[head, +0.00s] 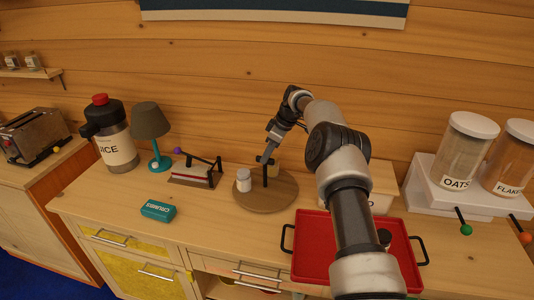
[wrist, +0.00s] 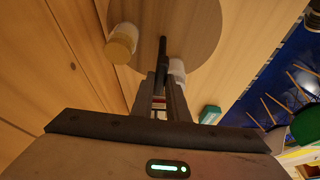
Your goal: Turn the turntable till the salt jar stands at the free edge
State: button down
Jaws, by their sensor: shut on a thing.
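The round wooden turntable (head: 265,201) stands on the counter; part of its disc shows at the top of the wrist view (wrist: 195,25). A small white-topped jar (head: 243,180) stands near its left rim and also shows in the wrist view (wrist: 177,69). A jar with a yellowish lid (wrist: 122,42) stands near the rim at the other side; in the head view it is partly hidden behind a dark upright post. No label is readable, so I cannot tell which is salt. My gripper (head: 265,160) is shut on the dark post (wrist: 162,50) of the turntable.
A red tray (head: 310,245) lies right of the turntable, under my arm. A small rack (head: 195,175) and a teal box (head: 158,210) are to the left. A lamp (head: 150,120) and rice container (head: 115,148) stand farther left. A pale box (head: 383,185) stands behind my arm.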

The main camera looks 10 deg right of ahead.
jog(key=shift+n, duration=0.4)
dwell(0.3)
jog(key=c, duration=1.7)
grip_release()
jog(key=p+v, duration=0.1)
jog(key=v, duration=1.6)
jog(key=shift+w+d+r, duration=0.1)
jog(key=shift+d+r, duration=0.05)
jog(key=shift+r, duration=0.1)
jog(key=shift+o, duration=0.2)
